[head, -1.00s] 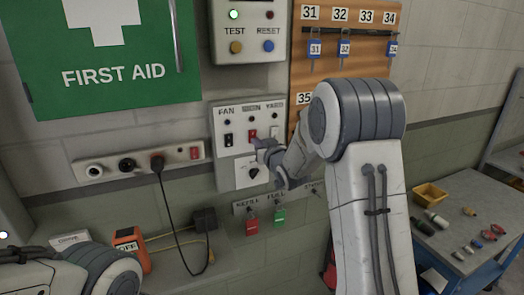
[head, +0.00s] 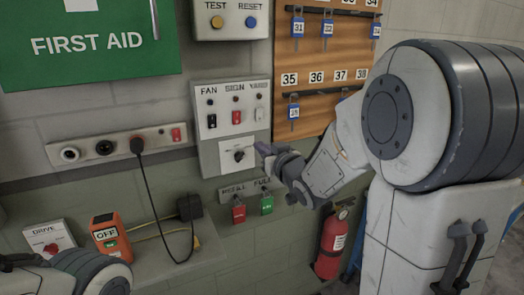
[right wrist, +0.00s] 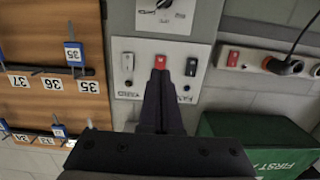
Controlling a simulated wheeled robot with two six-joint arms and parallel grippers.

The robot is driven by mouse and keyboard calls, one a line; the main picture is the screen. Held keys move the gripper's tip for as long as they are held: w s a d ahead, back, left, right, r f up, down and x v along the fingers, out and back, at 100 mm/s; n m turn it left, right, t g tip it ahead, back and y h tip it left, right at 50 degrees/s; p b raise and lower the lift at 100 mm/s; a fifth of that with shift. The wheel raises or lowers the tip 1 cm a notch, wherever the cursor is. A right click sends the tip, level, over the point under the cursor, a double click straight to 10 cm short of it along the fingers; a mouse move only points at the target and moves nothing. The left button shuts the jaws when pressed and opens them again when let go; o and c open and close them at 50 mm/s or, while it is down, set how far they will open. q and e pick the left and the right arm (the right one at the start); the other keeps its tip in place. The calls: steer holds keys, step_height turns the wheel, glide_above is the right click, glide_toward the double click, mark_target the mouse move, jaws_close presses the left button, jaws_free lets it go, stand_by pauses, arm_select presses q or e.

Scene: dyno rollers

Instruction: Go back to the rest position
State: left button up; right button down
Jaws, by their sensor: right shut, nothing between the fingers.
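My right gripper (head: 262,149) is shut and empty in the head view. It is in front of the lower right of the grey switch panel (head: 211,152), right of the panel's rotary knob (head: 239,155). In the right wrist view, upside down, the shut fingers (right wrist: 161,76) point at the red middle switch (right wrist: 160,62); I cannot tell the gap from the picture. In the head view this red switch (head: 236,117) sits between a black one and a white one. My left arm (head: 88,272) shows at the bottom left; its gripper is out of view.
A tag board (head: 325,103) hangs right of the panel. An orange meter (head: 108,236) and a drive box (head: 48,240) stand on the ledge. A fire extinguisher (head: 331,243) is low beside my right arm.

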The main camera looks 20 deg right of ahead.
stand_by(0.3)
steer(key=s+a+f+n+g+y, duration=0.1)
steer(key=s+a+f+g, duration=0.35)
steer(key=a, duration=0.25)
steer(key=s+a+f+n+g, duration=0.1)
steer(key=s+a+f+g, duration=0.3)
steer(key=s+a+f, duration=0.3)
steer(key=s+a+f+n+g, duration=0.2)
steer(key=s+a+g, duration=0.1)
steer(key=s, duration=0.8)
steer(key=s+a+f+n+g, duration=0.2)
steer(key=s+g, duration=0.3)
steer(key=s, duration=0.6)
steer(key=shift+s+a+f+n+h, duration=0.15)
steer(key=shift+s+a+n+h, duration=0.05)
steer(key=shift+a+n+h, duration=0.25)
steer(key=shift+g, duration=0.25)
